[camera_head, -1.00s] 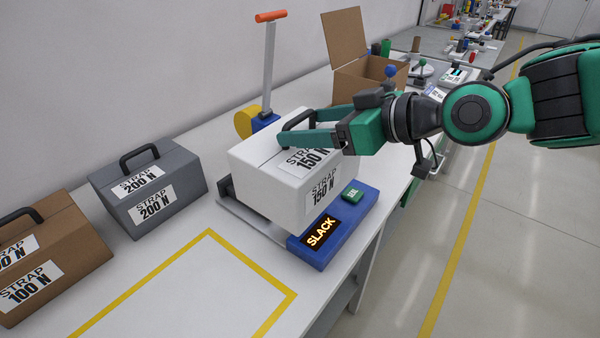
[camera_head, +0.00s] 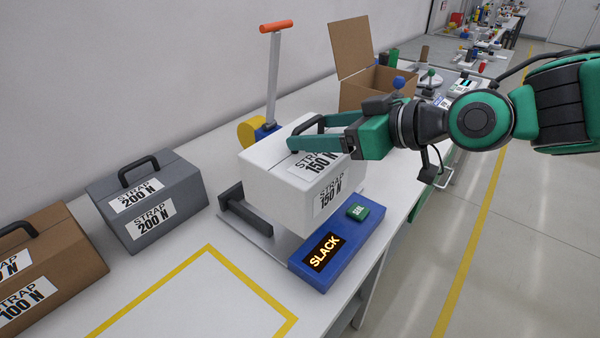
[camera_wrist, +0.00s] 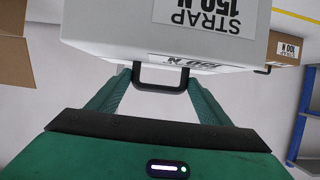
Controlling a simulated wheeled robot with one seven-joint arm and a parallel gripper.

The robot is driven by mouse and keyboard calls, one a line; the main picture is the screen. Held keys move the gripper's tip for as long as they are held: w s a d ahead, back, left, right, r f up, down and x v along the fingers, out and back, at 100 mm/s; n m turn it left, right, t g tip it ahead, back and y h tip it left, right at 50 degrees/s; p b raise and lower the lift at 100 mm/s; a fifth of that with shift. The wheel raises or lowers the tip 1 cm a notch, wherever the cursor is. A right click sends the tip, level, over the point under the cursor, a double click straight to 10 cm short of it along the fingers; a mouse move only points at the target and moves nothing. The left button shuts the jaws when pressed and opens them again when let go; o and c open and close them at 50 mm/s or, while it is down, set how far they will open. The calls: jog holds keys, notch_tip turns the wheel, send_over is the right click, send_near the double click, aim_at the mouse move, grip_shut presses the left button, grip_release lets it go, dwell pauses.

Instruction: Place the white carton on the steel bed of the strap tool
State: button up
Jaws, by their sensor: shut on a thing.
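The white carton (camera_head: 275,185), labelled "STRAP 150 N", hangs from its black handle in my gripper (camera_head: 306,135). In the wrist view the green fingers are shut on the handle (camera_wrist: 161,78), below the white carton (camera_wrist: 120,42). The strap tool has a steel bed (camera_head: 247,228), a dark stop bar on its left, a blue front panel (camera_head: 345,235) reading "SLACK" with a green "SEAL" button, and a lever (camera_head: 272,75) with an orange grip. The carton is over the bed and seems slightly above it; its underside is hidden, so contact is unclear.
A grey "200 N" carton (camera_head: 150,205) and a brown "100 N" carton (camera_head: 50,262) stand at the left. An open cardboard box (camera_head: 360,92) stands behind. A yellow-taped rectangle (camera_head: 210,255) on the table in front is empty.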

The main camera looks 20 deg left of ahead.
jog(key=w+a+f, duration=0.4)
jog(key=w+a, duration=0.1)
jog(key=w+a+f, duration=0.2)
jog(key=w, duration=0.1)
jog(key=shift+w+a+f, duration=0.15)
jog(key=shift+a+f, duration=0.15)
jog(key=shift+f, duration=2)
jog(key=o, duration=2.1)
jog(key=shift+f, duration=0.15)
jog(key=shift+c, duration=0.2)
jog(key=shift+d, duration=0.15)
jog(key=v, duration=1.2)
